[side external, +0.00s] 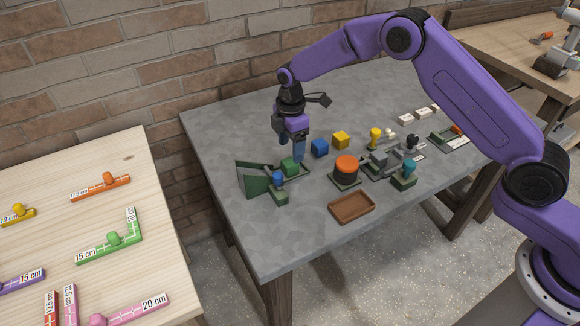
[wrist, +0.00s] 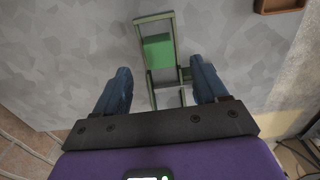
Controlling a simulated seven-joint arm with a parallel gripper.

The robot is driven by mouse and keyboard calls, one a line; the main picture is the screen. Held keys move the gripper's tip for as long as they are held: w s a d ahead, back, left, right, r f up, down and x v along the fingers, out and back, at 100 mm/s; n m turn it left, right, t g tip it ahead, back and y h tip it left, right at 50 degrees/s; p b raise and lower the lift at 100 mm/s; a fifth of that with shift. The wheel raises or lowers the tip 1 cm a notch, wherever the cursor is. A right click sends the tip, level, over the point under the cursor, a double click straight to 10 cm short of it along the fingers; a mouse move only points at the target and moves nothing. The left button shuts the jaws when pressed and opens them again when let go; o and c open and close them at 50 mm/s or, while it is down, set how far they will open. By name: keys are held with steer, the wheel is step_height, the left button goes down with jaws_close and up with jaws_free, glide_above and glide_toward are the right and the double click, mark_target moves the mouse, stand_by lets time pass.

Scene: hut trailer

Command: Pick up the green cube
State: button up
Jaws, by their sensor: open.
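The green cube (side external: 290,167) sits on a dark green fixture (side external: 252,179) with a sloped side, near the left part of the grey table. In the wrist view the green cube (wrist: 157,50) lies within a thin green frame (wrist: 140,43), ahead of my fingertips and roughly centred between them. My gripper (side external: 299,154) points down close above and behind the cube in the side view. Its two blue fingers are spread wide in the wrist view (wrist: 160,69), with nothing held between them. The exact gap between fingertips and cube is unclear.
A blue cube (side external: 320,148) and a yellow cube (side external: 341,140) stand right of my gripper. A blue-topped piece (side external: 279,183) stands close in front of the green cube. An orange cylinder (side external: 347,165) and a brown tray (side external: 352,208) are nearby. The table's front left is clear.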

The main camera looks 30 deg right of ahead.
mark_target(290, 162)
steer(key=shift+a+f, duration=0.1)
steer(key=shift+f, duration=3.15)
steer(key=shift+c, duration=0.3)
steer(key=c, duration=1)
